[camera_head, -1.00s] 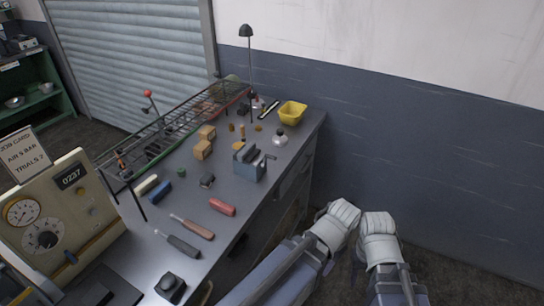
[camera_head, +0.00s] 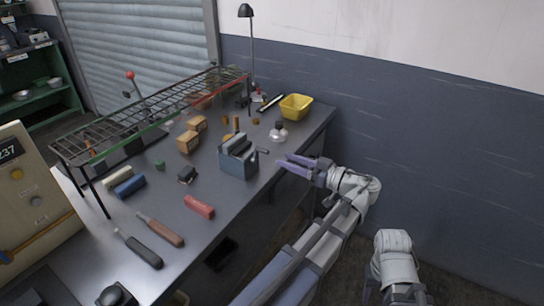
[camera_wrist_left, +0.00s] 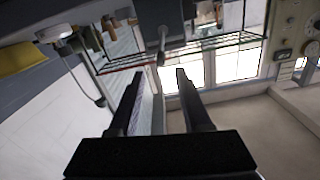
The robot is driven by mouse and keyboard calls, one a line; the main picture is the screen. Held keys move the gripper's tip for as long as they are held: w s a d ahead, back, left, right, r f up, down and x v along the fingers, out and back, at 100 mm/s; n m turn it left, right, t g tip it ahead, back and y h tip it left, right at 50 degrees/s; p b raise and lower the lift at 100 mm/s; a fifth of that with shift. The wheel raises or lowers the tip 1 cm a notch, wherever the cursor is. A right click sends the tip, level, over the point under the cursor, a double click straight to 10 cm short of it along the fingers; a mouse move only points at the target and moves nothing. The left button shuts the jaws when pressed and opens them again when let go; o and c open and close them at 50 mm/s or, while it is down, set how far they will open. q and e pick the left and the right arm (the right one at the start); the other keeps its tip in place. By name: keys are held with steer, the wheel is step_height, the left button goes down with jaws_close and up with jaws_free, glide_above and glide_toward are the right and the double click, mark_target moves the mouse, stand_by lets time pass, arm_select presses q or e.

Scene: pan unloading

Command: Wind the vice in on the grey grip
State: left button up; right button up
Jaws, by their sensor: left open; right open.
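The blue-grey vice (camera_head: 238,163) stands near the right edge of the bench, its bent handle (camera_head: 263,151) out to the right. A grey piece (camera_head: 240,146) shows at the top, between the jaws; I cannot tell whether it is the grey grip or part of the vice. My left gripper (camera_head: 283,160) is open and empty, just right of the handle and apart from it. In the left wrist view the vice (camera_wrist_left: 158,14) and its handle (camera_wrist_left: 162,48) show ahead of the open fingers (camera_wrist_left: 159,73). My right gripper is out of view; only its arm shows.
A red grip (camera_head: 199,206), a blue grip (camera_head: 129,186) and two handled tools (camera_head: 140,249) lie on the bench (camera_head: 185,235). Wooden blocks (camera_head: 189,142) stand behind the vice. A wire rack (camera_head: 150,118) runs along the far side.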

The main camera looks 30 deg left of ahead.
mark_target(267, 153)
arm_select(q)
steer(key=shift+w+a, duration=0.15)
steer(key=shift+a, duration=1.8)
steer(key=shift+w+a, duration=0.1)
steer(key=shift+a, duration=1.85)
jaws_close()
